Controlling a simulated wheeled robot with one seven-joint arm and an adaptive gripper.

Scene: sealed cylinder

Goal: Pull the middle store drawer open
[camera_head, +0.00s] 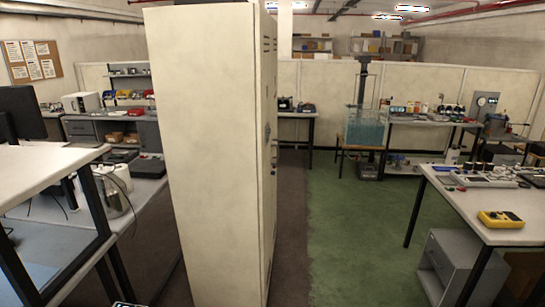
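I cannot make out a middle store drawer for certain. A tall cream cabinet (205,150) stands close in front of me, its plain side facing me. Its narrow right face (268,150) shows dark slots and small handle-like fittings, seen at a steep angle, so I cannot tell whether it has drawers. A grey bench unit (85,130) with drawer-like fronts stands at the back left, partly hidden by nearer furniture. A grey box-like unit (455,262) stands under the right table. My gripper is not in view.
A left desk (40,165) carries a dark monitor (22,112). A water tank (364,128) stands at the back. The green floor (350,235) right of the cabinet is clear.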

